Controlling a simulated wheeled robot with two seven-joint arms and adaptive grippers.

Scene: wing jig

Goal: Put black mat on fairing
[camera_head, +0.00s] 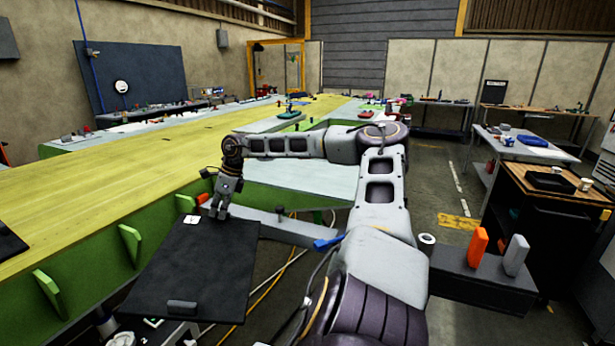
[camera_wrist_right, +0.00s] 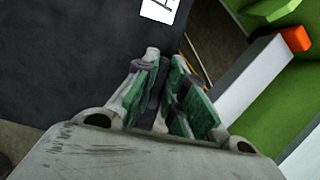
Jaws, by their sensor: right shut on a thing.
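The black mat (camera_head: 190,262) is a flat dark panel with a small white label near its far edge and a dark raised piece near its near edge. It hangs beside the green side of the long yellow-topped structure. I cannot tell which surface is the fairing. My left gripper is not in view.
The long yellow surface (camera_head: 120,195) runs along the left, with green brackets (camera_head: 130,240) on its side. Another dark, labelled piece (camera_head: 8,243) lies on it at the left edge.

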